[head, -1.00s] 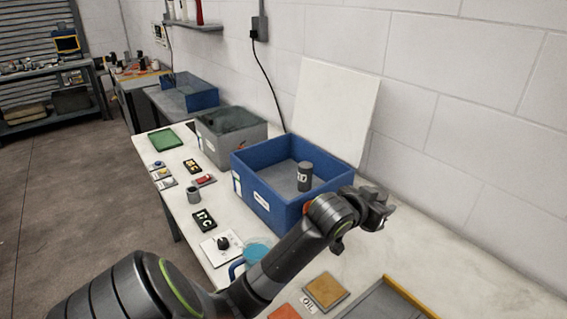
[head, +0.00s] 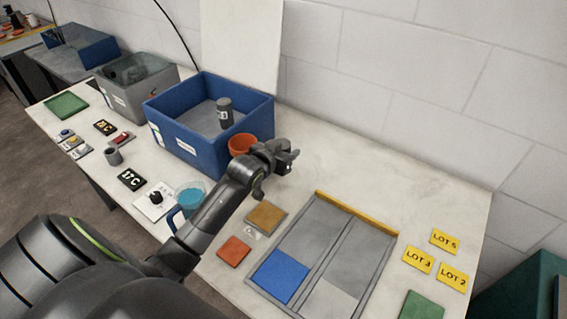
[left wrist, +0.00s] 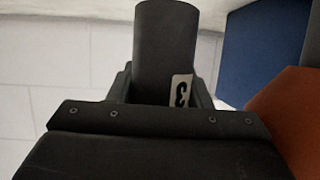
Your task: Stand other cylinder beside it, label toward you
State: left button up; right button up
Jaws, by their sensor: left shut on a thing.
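A dark grey cylinder (head: 224,112) with a small white label stands upright inside the blue bin (head: 176,141). My left gripper (head: 287,160) is above the table, to the right of the bin and the orange pot (head: 242,145). In the left wrist view it is shut on another dark cylinder (left wrist: 165,45). A white label (left wrist: 181,90) with a dark character, partly covered, shows low on the held cylinder, by the right finger. In the head view the held cylinder is hard to make out. My right gripper is not in view.
A two-lane grey tray (head: 328,255) with a yellow back edge lies at right, holding a blue square (head: 280,277). Yellow LOT cards (head: 444,240) lie beyond it. The table behind the tray is clear.

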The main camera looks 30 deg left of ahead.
pick_arm(q)
jog(key=shift+f, duration=2.65)
jog(key=shift+f, duration=0.1)
jog(key=o, duration=1.3)
jog(key=shift+f, duration=0.1)
